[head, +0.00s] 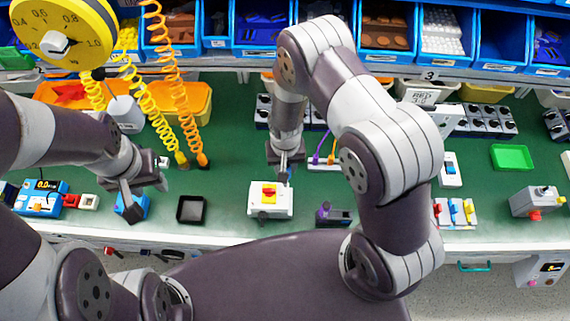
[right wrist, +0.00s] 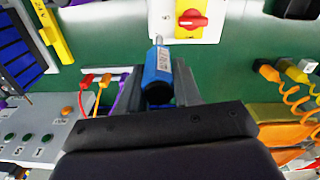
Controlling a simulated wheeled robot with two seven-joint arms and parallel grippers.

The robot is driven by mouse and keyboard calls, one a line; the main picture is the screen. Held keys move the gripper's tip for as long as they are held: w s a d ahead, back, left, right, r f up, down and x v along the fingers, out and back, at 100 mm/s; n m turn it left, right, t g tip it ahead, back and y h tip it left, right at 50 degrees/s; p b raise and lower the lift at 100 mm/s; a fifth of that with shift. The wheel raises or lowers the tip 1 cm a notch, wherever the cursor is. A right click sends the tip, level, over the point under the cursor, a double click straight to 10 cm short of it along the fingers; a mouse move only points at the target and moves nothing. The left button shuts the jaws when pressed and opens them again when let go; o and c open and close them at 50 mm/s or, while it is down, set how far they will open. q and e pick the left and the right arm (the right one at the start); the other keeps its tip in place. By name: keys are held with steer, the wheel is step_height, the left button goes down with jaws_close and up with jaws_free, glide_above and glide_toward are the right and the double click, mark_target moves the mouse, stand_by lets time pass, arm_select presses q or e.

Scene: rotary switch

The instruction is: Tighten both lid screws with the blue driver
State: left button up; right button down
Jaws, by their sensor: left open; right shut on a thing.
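The white switch box (head: 281,205), with a red knob on a yellow plate, lies on the green bench in the middle of the head view. In the right wrist view its white lid (right wrist: 162,14) and red knob (right wrist: 193,21) show at the top. My right gripper (head: 285,170) is shut on the blue driver (right wrist: 158,76), behind the box in the head view. The driver's thin shaft points at the lid's edge; I cannot tell whether its tip touches a screw. The lid screws are too small to make out clearly. My left gripper (head: 131,198) is open, by a blue block (head: 133,210).
A black tray (head: 191,209) lies left of the box. A dark holder with a purple part (head: 332,214) stands to its right. Orange coiled cords (head: 188,110) hang behind my left gripper. A grey button panel (right wrist: 35,133) shows in the right wrist view.

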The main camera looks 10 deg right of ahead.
steer(key=shift+m, duration=0.9)
steer(key=shift+r+p, duration=2.45)
steer(key=shift+r, duration=0.55)
